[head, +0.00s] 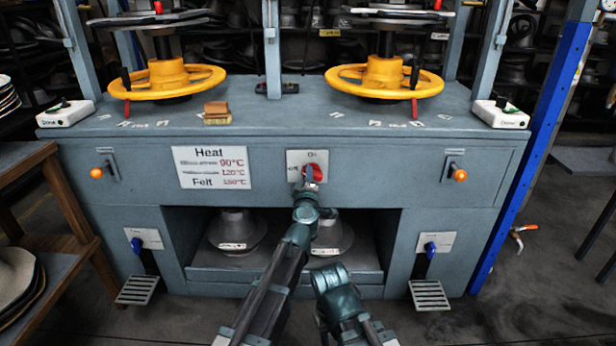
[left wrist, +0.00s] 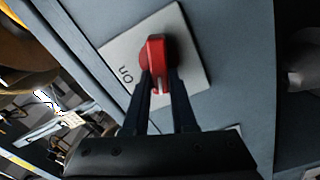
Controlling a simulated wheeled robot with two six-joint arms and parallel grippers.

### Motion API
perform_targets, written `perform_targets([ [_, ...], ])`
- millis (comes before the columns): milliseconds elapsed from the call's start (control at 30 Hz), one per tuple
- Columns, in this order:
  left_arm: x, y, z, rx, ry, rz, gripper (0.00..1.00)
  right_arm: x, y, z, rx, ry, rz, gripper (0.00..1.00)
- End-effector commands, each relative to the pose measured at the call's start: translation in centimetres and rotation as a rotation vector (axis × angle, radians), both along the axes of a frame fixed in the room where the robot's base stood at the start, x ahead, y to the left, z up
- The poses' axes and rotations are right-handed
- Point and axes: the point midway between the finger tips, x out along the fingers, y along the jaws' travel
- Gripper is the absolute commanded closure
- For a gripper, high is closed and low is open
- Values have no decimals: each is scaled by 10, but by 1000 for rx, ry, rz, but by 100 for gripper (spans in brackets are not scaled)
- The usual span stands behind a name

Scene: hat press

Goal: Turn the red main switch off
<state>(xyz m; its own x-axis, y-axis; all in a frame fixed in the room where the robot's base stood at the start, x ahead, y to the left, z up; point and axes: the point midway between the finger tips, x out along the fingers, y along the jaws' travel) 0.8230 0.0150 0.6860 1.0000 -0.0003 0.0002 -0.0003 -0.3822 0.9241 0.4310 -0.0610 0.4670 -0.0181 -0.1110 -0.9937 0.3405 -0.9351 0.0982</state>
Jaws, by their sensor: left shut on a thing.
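The red main switch (head: 312,173) is a red knob on a pale plate (head: 293,159) in the middle of the press front. The plate reads "On" above the knob and "off" at its left. In the left wrist view the red knob (left wrist: 155,55) stands between the two dark fingers of my left gripper (left wrist: 160,88), which is shut on it. In the head view my left gripper (head: 309,186) reaches the knob from below and partly covers it. I cannot tell surely which label the knob points at. My right gripper is not clearly seen; only parts of that arm show.
Two yellow handwheels (head: 167,79) (head: 384,78) sit on the press top. A brush (head: 217,113) lies there. Orange-knobbed levers (head: 97,173) (head: 460,175) flank the front. Hat forms (head: 237,232) stand in the bay below. A wooden shelf (head: 60,248) is at left, a blue post (head: 540,135) at right.

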Motion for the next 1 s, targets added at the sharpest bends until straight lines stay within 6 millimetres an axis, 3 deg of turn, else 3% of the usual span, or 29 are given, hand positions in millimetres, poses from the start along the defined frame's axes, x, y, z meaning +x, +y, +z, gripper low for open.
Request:
perform_targets([
  [500,0,2,-6,-335,0,2,100,0,0,-6,0,0,-1,50],
  [1000,0,3,-7,-410,0,3,100,0,0,-7,0,0,-2,50],
])
